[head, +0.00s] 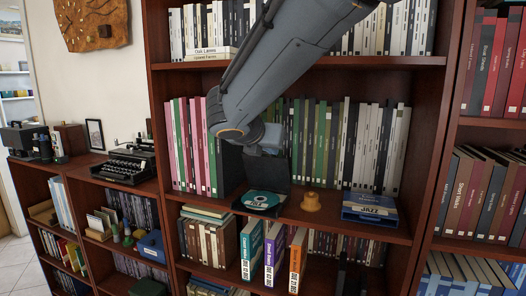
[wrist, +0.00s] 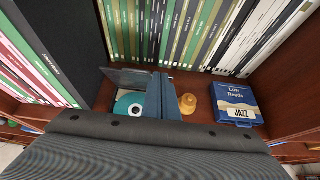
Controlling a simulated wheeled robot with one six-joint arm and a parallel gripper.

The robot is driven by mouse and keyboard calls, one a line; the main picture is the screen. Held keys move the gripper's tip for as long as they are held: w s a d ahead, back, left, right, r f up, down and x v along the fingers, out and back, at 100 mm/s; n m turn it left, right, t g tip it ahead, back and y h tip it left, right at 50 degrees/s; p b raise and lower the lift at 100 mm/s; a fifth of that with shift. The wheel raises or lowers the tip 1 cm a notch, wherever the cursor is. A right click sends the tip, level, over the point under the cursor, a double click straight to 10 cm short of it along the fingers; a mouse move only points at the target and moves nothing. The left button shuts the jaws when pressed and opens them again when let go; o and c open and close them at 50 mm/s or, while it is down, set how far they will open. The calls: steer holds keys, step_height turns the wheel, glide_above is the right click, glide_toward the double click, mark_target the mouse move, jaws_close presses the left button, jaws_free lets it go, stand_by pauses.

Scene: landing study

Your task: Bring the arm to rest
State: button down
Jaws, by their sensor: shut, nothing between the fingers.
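My gripper (head: 270,142) is over the middle shelf of the bookcase, in front of the row of upright books; my arm comes down to it from the upper right. In the wrist view its two blue-grey fingers (wrist: 159,96) are together with nothing held. Below it an open dark case with a teal disc (head: 261,200) lies on the shelf; the disc also shows in the wrist view (wrist: 128,104), partly covered by the fingers. I cannot tell the exact gap between fingertips and shelf.
A yellow-orange knobbed object (head: 311,202) and a blue box labelled JAZZ (head: 370,208) stand on the same shelf to the right. Upright books (head: 375,145) line the back. The shelf above (head: 390,62) is close to my arm. A typewriter (head: 125,165) sits on the lower unit at left.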

steer(key=shift+s+a, duration=0.15)
steer(key=shift+s, duration=0.2)
